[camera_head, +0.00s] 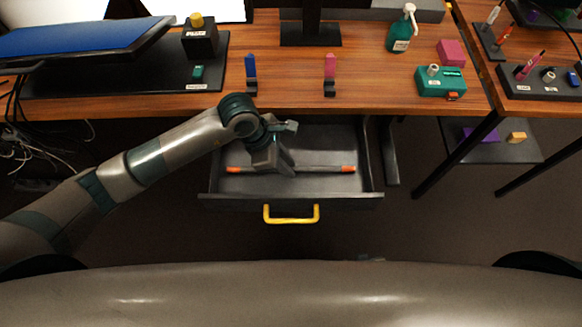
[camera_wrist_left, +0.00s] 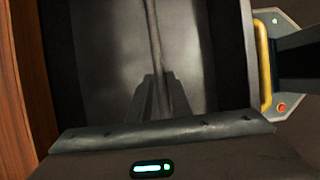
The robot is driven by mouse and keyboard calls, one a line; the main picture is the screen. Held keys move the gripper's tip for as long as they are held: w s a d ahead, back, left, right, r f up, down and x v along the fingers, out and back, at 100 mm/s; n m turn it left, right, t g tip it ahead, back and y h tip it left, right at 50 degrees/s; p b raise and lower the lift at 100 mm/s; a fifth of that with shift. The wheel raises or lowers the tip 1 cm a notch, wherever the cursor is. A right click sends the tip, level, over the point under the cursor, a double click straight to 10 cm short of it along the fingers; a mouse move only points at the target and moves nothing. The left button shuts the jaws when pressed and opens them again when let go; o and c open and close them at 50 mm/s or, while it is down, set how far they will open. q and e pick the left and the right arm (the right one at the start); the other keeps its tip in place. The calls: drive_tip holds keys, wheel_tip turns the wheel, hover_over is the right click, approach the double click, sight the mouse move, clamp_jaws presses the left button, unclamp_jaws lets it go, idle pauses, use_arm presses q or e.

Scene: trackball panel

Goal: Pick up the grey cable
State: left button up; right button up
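The grey cable (camera_head: 325,169), with an orange end on each side, lies across the open grey drawer (camera_head: 350,140) in the head view. In the left wrist view the cable (camera_wrist_left: 153,30) runs straight down the picture toward the fingers. My left gripper (camera_head: 286,170) reaches down into the drawer at the cable's middle and hides part of it. In the left wrist view its two dark fingers (camera_wrist_left: 162,82) are close together, in line with the cable. I cannot tell whether they grip it. My right gripper is not in view.
The drawer's yellow handle (camera_head: 291,219) faces me. Table legs stand right of the drawer.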

use_arm(q)
clamp_jaws()
drive_tip(key=shift+r, duration=0.1)
